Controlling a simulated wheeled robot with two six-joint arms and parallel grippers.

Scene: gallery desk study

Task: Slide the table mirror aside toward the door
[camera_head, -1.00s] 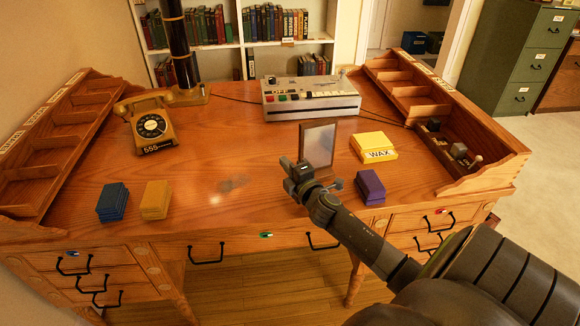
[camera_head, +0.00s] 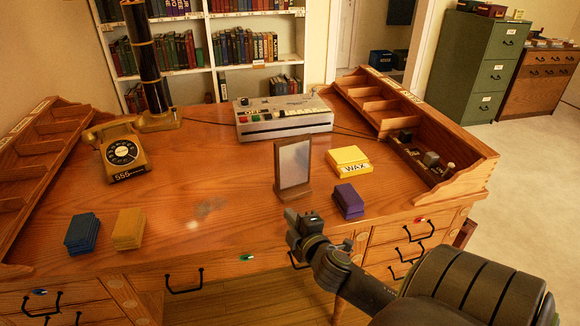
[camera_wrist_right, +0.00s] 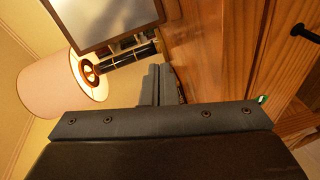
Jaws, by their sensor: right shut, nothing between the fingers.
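The table mirror (camera_head: 293,165) stands upright on the desk, a grey pane in a dark wooden frame on a wooden base. Part of its framed pane also shows at the top of the right wrist view (camera_wrist_right: 105,18). My right gripper (camera_head: 291,217) is shut and empty at the desk's front edge, in front of the mirror and apart from it. In the right wrist view its closed fingers (camera_wrist_right: 158,85) point toward the area beside the mirror. My left gripper is in neither view. A doorway (camera_head: 375,45) opens at the back right.
A purple stack (camera_head: 348,201) and a yellow WAX box (camera_head: 348,161) lie right of the mirror. A grey switch console (camera_head: 284,120) sits behind it. Blue (camera_head: 82,234) and tan stacks (camera_head: 129,229) and a telephone (camera_head: 120,150) are at left. The desk between is clear.

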